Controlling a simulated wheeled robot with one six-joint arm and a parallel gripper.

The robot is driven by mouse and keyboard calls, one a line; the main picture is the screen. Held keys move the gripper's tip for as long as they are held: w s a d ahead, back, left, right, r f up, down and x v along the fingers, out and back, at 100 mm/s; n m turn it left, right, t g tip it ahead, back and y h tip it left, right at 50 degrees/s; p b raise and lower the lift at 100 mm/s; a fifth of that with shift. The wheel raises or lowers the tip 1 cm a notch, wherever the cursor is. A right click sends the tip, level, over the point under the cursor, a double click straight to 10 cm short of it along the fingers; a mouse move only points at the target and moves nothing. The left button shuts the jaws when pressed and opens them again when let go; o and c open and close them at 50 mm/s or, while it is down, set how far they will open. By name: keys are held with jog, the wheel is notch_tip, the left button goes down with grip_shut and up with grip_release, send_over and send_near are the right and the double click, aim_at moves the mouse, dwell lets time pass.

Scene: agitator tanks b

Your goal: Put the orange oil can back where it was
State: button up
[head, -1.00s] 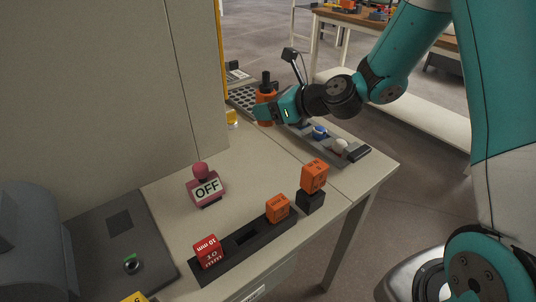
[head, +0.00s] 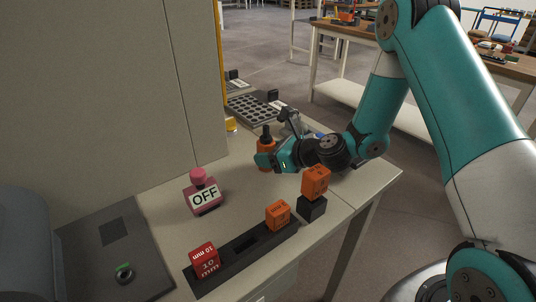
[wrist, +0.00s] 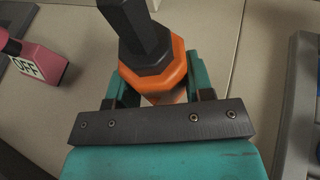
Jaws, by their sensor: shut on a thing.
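The orange oil can (head: 266,146) with its dark top is held upright in my gripper (head: 262,160) over the middle of the bench. In the wrist view the can's orange body (wrist: 158,77) sits between the two teal fingers of my gripper (wrist: 152,88), which are shut on it. Its dark spout or cap (wrist: 146,35) points up toward the top of the picture. The can's lower part is hidden by the gripper, and I cannot tell whether its base touches the bench.
A pink OFF block (head: 203,194) stands left of the gripper. In front lies a dark rack (head: 244,256) with a red 10 mm block (head: 205,260) and an orange block (head: 278,215). Another orange block (head: 316,182) sits on a black block (head: 312,208). A holed tray (head: 254,108) lies behind.

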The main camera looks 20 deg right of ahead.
jog(key=shift+f, duration=0.1)
jog(key=o, duration=1.1)
jog(key=shift+r, duration=0.25)
jog(key=v, duration=1.2)
